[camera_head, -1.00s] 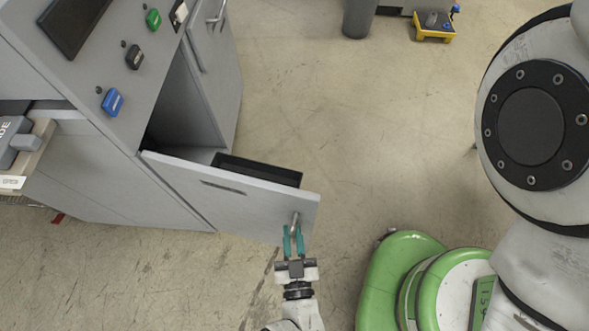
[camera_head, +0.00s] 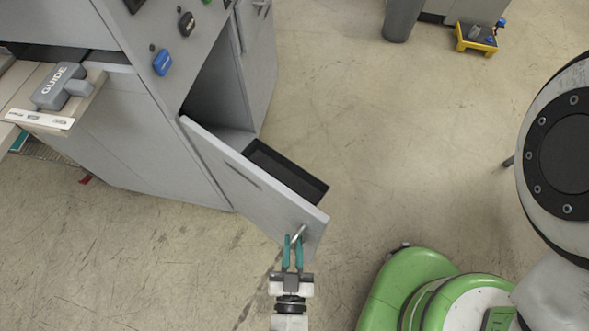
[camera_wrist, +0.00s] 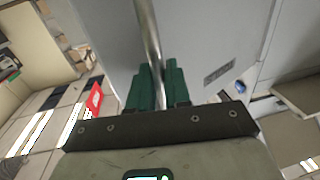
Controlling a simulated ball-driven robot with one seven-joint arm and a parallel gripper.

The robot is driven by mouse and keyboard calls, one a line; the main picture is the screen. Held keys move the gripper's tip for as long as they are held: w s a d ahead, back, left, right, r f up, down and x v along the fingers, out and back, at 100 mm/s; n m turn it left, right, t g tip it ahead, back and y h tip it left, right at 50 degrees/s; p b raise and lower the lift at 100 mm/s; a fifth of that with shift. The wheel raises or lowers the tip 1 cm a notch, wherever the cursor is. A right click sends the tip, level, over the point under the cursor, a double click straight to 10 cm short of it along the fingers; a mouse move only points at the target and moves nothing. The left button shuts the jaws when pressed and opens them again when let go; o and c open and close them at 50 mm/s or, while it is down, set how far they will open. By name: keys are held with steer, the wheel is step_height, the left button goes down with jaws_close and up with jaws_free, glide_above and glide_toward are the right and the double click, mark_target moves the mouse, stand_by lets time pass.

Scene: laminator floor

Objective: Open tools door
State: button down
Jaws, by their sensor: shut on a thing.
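The grey tools door (camera_head: 255,185) stands partly open from the grey cabinet, swung out towards me, with a dark opening behind it. Its metal handle (camera_head: 299,236) is near the door's free end. My gripper (camera_head: 292,245), with green fingers, is shut on the handle. In the wrist view the handle (camera_wrist: 149,40) runs as a bar between the green fingers (camera_wrist: 157,85), and the door face (camera_wrist: 205,40) fills the space behind. A black tray (camera_head: 287,171) shows behind the door on its inner side.
A guide block (camera_head: 62,87) sits on a shelf at left. A grey bin (camera_head: 402,20) and a yellow stand (camera_head: 475,38) are at the back. The floor (camera_head: 340,110) between is clear.

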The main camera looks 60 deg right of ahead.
steer(key=shift+w+d+r, duration=0.1)
steer(key=shift+w, duration=0.3)
steer(key=c, duration=1.2)
jaws_free()
steer(key=shift+s, duration=0.25)
steer(key=shift+s+a, duration=0.15)
steer(key=shift+a, duration=0.3)
steer(key=b+v, duration=0.2)
steer(key=v, duration=0.8)
steer(key=shift+s+d, duration=0.1)
steer(key=shift+s, duration=0.05)
